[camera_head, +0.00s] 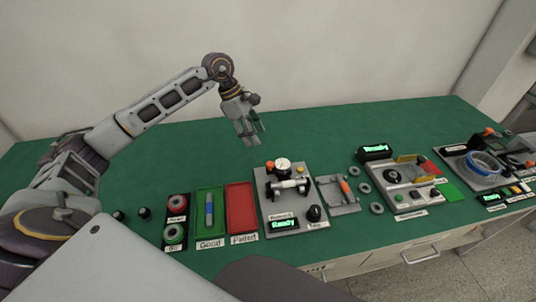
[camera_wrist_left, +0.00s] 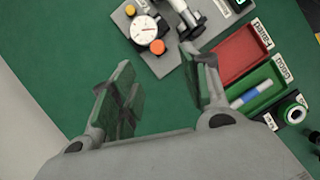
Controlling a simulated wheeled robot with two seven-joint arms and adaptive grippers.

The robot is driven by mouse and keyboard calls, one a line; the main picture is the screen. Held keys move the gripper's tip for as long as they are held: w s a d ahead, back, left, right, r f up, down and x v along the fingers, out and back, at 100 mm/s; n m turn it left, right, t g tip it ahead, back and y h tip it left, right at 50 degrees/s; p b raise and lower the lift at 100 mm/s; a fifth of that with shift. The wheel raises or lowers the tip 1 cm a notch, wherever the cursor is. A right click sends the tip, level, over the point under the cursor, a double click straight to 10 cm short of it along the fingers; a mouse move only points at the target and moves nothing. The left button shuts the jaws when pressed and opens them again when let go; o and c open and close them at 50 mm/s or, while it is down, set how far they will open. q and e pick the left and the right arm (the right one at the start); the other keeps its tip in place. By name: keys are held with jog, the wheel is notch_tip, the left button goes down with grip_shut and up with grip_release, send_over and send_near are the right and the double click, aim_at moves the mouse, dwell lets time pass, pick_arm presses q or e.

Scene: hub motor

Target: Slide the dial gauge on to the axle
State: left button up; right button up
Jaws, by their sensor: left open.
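The dial gauge (camera_head: 283,165) has a round white face and stands at the back of a grey measuring station (camera_head: 266,222). The axle (camera_head: 288,185) is a light, horizontal cylinder held across the station in front of the gauge. It also shows in the left wrist view (camera_wrist_left: 185,14), partly cut off by the top edge. My left gripper (camera_head: 252,140) is open and empty, above the table behind and left of the gauge. My right gripper is not in view.
A green tray (camera_head: 209,240) holding a blue and white part and a red tray (camera_head: 242,210) lie left of the station. Washers (camera_head: 364,188) and two more stations (camera_head: 412,208) stand to the right. The green table behind is clear.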

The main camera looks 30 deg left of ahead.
aim_at(270, 163)
pick_arm(q)
jog(key=shift+w+a, duration=0.15)
jog(key=shift+w, duration=0.15)
jog(key=shift+p+x, duration=0.45)
jog(key=shift+x, duration=6.4)
grip_shut()
